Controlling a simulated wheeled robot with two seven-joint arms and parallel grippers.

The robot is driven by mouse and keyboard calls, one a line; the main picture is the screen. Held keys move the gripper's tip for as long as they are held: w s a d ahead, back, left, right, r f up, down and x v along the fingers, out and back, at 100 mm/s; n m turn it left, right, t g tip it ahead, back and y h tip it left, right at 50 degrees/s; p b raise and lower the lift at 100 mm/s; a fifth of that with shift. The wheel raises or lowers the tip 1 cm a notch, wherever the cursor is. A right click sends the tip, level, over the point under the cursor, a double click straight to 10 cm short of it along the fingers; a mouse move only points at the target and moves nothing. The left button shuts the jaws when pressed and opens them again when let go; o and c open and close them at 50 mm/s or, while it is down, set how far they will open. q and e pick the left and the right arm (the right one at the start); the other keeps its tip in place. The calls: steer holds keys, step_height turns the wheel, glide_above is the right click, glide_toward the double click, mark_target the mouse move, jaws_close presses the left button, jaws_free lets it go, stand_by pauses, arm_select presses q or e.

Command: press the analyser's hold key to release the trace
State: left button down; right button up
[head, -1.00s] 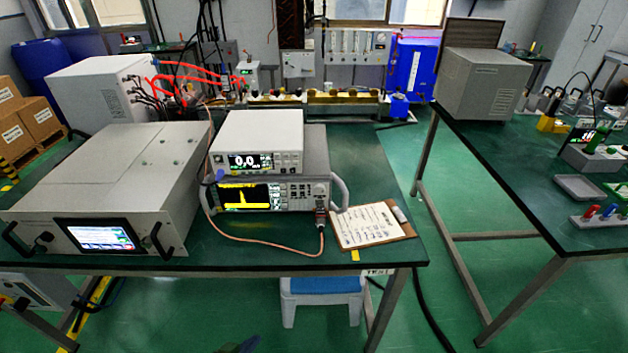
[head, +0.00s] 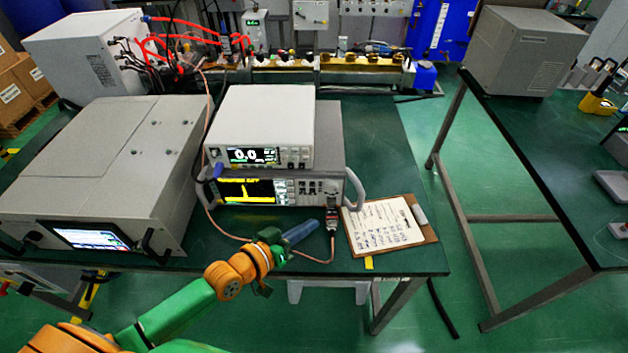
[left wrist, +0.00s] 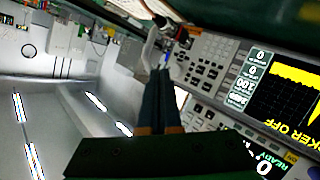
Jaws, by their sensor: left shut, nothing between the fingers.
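The analyser (head: 333,196) is the lower of two stacked instruments on the left bench. Its dark screen shows a yellow trace, and its keys are right of the screen. I cannot tell which key is hold. My left gripper (head: 314,225) is shut and empty, in front of the analyser and below its keys in the picture. In the left wrist view the closed fingers (left wrist: 160,75) point toward the panel, with no contact visible. My right gripper is not in view.
A white meter (head: 262,127) reading 0.0 sits on the analyser. A cable (head: 312,260) loops from a connector at the analyser's lower right. A clipboard (head: 388,228) lies to the right, and a large grey unit (head: 105,165) stands to the left.

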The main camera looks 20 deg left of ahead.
mark_target(312, 183)
arm_select(q)
steer(key=w+a+b, duration=0.1)
steer(key=w+b, duration=0.1)
steer(key=w, duration=0.1)
steer(key=w+b, duration=0.2)
steer(key=b, duration=0.1)
steer(key=w+a+b, duration=0.1)
steer(key=w+b, duration=0.1)
steer(key=w, duration=0.1)
steer(key=shift+w+a+f, duration=0.1)
steer(key=shift+w+a, duration=0.2)
steer(key=shift+w, duration=0.05)
steer(key=shift+b, duration=0.3)
stand_by(1.4)
steer(key=shift+w+a+b, duration=0.1)
steer(key=shift+w+b, duration=0.2)
steer(key=shift+w, duration=0.1)
